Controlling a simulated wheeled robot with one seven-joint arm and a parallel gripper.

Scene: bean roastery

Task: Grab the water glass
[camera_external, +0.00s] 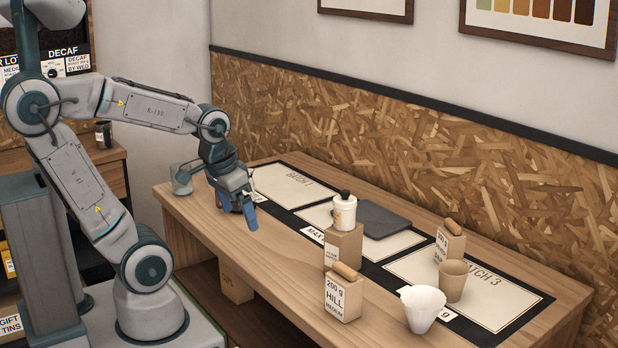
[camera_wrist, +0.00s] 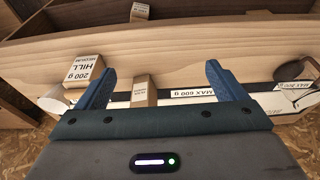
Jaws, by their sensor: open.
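The water glass (camera_external: 181,179) is a clear tumbler on the far left end of the wooden table in the external view. My gripper (camera_external: 249,212) has blue fingers and hangs over the left part of the table, to the right of the glass and apart from it. In the wrist view my gripper (camera_wrist: 158,82) is open, with nothing held between its fingers. I cannot clearly make out the glass in the wrist view. A brown object is partly hidden behind my gripper in the external view.
A HILL bag (camera_external: 343,296), a white filter cone (camera_external: 422,308), a tan cup (camera_external: 452,281) and a dark slab (camera_external: 385,219) lie further right. The back wall borders the table.

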